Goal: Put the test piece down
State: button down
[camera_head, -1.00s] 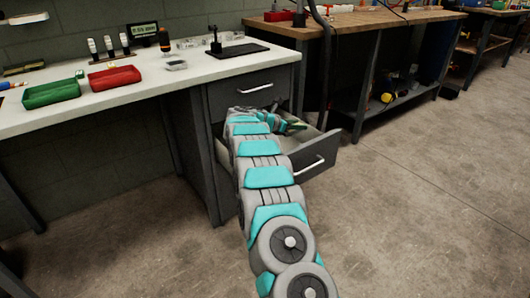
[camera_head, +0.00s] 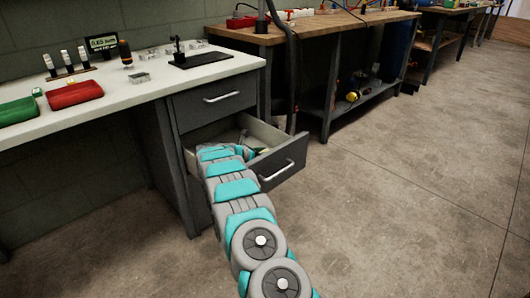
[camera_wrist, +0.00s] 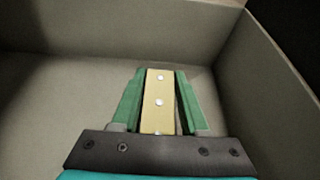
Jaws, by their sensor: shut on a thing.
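The test piece (camera_wrist: 159,92) is a yellowish flat strip with several round, pale rivet-like spots along its middle. My gripper (camera_wrist: 160,85), with green fingers, is shut on it in the wrist view. In that view the piece points away from me, over the bare inside of the open drawer (camera_wrist: 85,85). I cannot tell whether the piece touches the drawer floor. In the head view the open drawer (camera_head: 285,165) shows under the workbench, with my arm reaching into it. The gripper and piece are mostly hidden by my arm there.
The white workbench top (camera_head: 150,92) holds a red tray (camera_head: 75,95), a green tray (camera_head: 18,111) and a black stand (camera_head: 180,52). A shut drawer (camera_head: 220,97) sits above the open one. A wooden bench (camera_head: 330,26) stands at the back. Open floor lies at the right.

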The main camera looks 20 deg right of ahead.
jog(key=shift+f+b, duration=0.65)
jog(key=shift+b, duration=0.35)
jog(key=shift+c, duration=2.1)
grip_release()
jog(key=shift+r, duration=0.1)
jog(key=shift+r+p, duration=0.6)
jog(key=shift+p, duration=0.4)
jog(key=shift+a+r, duration=0.15)
jog(key=shift+a, duration=0.1)
jog(key=b+v, duration=0.2)
jog(key=v, duration=0.8)
jog(key=shift+s+a, duration=0.2)
jog(key=shift+a, duration=0.05)
jog(key=shift+s+a+r, duration=0.1)
jog(key=shift+a+r, duration=0.15)
jog(key=shift+a, duration=0.1)
